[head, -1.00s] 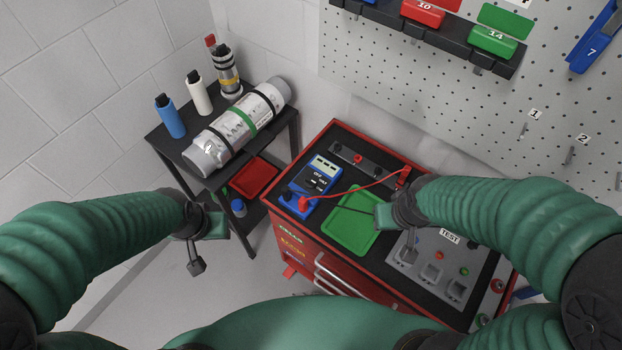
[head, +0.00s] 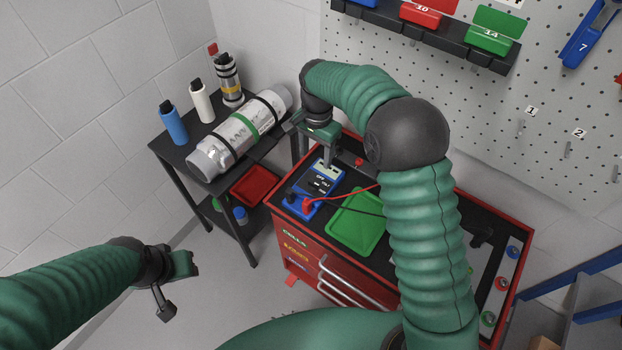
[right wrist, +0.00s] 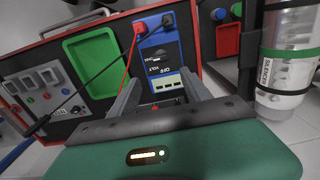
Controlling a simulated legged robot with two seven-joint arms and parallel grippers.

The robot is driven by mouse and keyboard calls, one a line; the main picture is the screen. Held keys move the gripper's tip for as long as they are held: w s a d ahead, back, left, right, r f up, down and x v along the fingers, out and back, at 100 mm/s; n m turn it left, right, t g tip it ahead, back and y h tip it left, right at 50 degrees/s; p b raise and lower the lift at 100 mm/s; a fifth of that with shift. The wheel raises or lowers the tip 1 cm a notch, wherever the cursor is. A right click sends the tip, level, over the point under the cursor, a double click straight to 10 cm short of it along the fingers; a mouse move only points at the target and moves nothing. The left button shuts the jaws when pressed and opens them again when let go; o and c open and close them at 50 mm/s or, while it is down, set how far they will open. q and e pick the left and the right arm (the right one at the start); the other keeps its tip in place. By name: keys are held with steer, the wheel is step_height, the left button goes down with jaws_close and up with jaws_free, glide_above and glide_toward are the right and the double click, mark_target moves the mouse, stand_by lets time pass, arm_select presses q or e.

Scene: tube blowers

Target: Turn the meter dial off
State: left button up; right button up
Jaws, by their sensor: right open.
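The blue meter (head: 316,188) lies on the red cart's black top. In the right wrist view the meter (right wrist: 164,60) appears upside down, with "OFF" and "VOLT" labels on its dark dial area (right wrist: 160,56); the dial's exact setting is too small to tell. Red and black leads plug into the meter's near end. My right gripper (head: 318,140) is open and empty, above the meter's far, display end. In the right wrist view the fingers (right wrist: 162,92) frame the display from both sides, apart from the dial. My left gripper (head: 184,266) hangs over the floor, away from the cart.
A green tray (head: 356,222) lies right of the meter. A grey test panel (right wrist: 45,88) with switches shows in the right wrist view. A black side table left of the cart holds a large silver cylinder (head: 238,134) and bottles. A pegboard (head: 450,110) stands behind.

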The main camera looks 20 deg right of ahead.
glide_above(314, 181)
steer(key=f, duration=0.7)
steer(key=shift+s+d+f+p, duration=0.1)
steer(key=shift+s+d+p, duration=0.15)
steer(key=shift+p, duration=0.15)
steer(key=f, duration=0.2)
steer(key=a+f, duration=0.1)
steer(key=f, duration=0.1)
steer(key=shift+a+f+p, duration=0.2)
steer(key=shift+f+p, duration=0.1)
steer(key=shift+f, duration=0.05)
steer(key=shift+w+d+f, duration=0.1)
steer(key=shift+d+f, duration=0.1)
steer(key=shift+d, duration=0.45)
steer(key=c, duration=0.5)
steer(key=shift+a, duration=0.35)
steer(key=c, duration=0.7)
arm_select(q)
steer(key=shift+w+a+r, duration=0.1)
steer(key=shift+a+r, duration=0.1)
steer(key=shift+r, duration=0.5)
arm_select(e)
steer(key=shift+a, duration=0.1)
jaws_close()
arm_select(q)
steer(key=shift+d, duration=0.3)
arm_select(e)
steer(key=shift+d+n, duration=0.3)
